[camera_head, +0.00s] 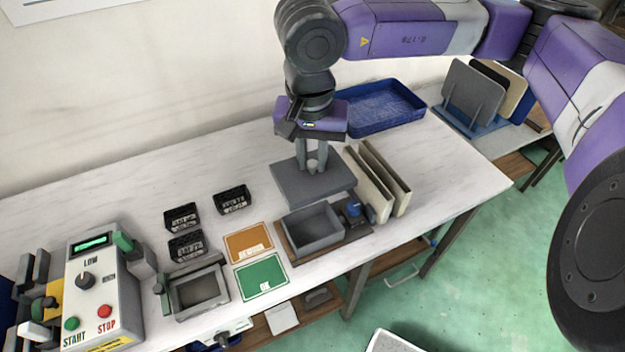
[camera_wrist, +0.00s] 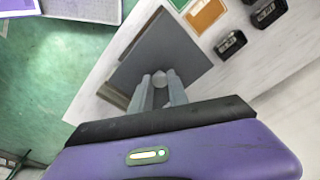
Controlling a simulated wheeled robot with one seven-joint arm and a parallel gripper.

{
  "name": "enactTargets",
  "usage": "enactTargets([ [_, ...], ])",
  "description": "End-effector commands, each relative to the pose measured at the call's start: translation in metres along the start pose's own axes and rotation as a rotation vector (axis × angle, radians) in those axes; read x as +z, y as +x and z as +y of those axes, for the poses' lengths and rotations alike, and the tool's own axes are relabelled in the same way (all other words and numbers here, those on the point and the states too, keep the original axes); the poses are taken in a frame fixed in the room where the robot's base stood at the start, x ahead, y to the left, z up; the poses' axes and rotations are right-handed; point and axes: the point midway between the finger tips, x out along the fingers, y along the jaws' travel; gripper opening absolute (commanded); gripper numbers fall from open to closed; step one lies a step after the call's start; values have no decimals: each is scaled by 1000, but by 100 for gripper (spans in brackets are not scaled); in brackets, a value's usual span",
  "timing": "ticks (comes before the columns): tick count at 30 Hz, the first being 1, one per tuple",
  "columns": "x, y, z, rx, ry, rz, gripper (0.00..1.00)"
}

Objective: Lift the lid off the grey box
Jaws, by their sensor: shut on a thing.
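The grey box (camera_head: 313,240) stands open-topped on a brown base near the table's front edge in the head view. Its inside shows empty. The lid (camera_head: 305,190), a flat dark grey plate with a round pale knob, is apart from the box, above and behind it in the picture. My gripper (camera_head: 315,166) points down and is shut on the knob. In the wrist view my gripper (camera_wrist: 160,82) holds the knob, and the lid (camera_wrist: 185,55) hides most of the box.
Two upright beige panels (camera_head: 377,180) stand close right of the lid. A blue tray (camera_head: 385,108) lies behind. Orange (camera_head: 248,243) and green (camera_head: 261,275) cards, small black bins (camera_head: 183,217) and a control box (camera_head: 100,290) are left. The table's back left is clear.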

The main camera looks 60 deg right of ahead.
Motion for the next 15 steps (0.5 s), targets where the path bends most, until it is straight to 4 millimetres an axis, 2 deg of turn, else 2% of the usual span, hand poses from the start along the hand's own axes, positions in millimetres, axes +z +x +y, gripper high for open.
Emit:
enactTargets([
  [6, -2, -18, 0, 1, 0, 1, 0],
  [15, -4, -29, 0, 0, 0, 1, 0],
])
